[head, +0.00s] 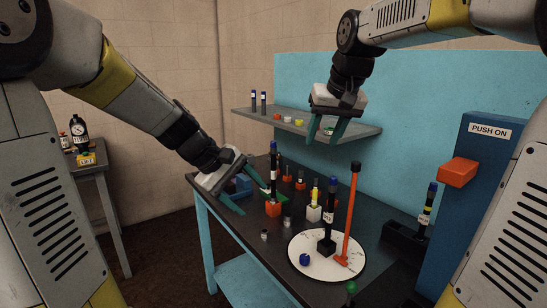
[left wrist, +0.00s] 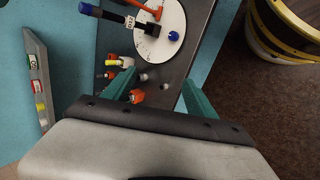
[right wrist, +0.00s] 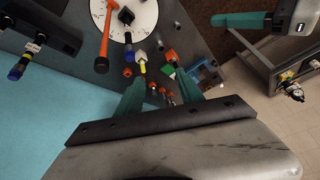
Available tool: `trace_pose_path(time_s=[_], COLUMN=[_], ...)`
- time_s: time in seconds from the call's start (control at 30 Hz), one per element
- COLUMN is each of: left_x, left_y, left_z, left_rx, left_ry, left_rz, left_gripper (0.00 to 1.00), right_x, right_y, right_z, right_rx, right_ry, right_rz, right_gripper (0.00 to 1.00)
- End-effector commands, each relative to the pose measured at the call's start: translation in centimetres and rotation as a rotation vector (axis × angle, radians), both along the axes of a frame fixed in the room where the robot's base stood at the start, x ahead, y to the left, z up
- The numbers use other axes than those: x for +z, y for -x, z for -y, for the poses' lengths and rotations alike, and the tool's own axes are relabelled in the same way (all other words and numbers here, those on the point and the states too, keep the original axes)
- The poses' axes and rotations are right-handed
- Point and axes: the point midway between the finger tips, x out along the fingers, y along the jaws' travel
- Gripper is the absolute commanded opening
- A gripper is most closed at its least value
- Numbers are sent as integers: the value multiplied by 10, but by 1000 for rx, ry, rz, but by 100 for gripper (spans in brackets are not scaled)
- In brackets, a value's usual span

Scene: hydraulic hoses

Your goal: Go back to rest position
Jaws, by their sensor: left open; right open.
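My left gripper (head: 252,196) is open and empty above the left end of the dark workbench (head: 258,248). My right gripper (head: 326,136) is open and empty, high over the bench near the wall shelf (head: 350,131). Nothing sits between the fingers in the left wrist view (left wrist: 158,92) or the right wrist view (right wrist: 160,90). A black hose with a blue top (head: 331,205) stands upright in a black block on the round white plate (head: 316,267). Another blue-topped black hose (head: 273,172) stands in an orange block (head: 273,209).
A tall red-orange tool (head: 350,215) and a blue cap (head: 305,260) are on the plate. Small coloured fittings crowd the bench middle. A blue post with a red button (head: 458,172) stands at right beside a black holder (head: 402,238). A side table (head: 90,168) holds a gauge.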

Motion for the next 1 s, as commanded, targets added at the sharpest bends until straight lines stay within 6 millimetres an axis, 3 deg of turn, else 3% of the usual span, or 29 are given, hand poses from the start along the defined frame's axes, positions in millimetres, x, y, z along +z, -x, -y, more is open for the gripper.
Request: trace_pose_path(time_s=[0.03, 0.2, 0.5, 0.7, 1.0], left_x=[9, 24, 34, 33, 32], left_y=[17, 70, 143, 162, 164], left_z=[-4, -23, -62, -77, -78], left_rx=[-47, -205, -428, -495, -504], left_ry=[-55, -244, -533, -626, -638], left_rz=[46, 180, 379, 436, 443], left_gripper=[66, 66, 66, 66, 66], right_x=[-3, -26, -81, -104, -107], right_y=[20, 80, 169, 195, 198], right_z=[5, 16, 23, 24, 23], right_rx=[-4, -9, -25, -30, -30], right_ry=[-7, -26, -51, -57, -58], right_rz=[8, 27, 61, 70, 70], right_gripper=[44, 44, 44, 44, 44])
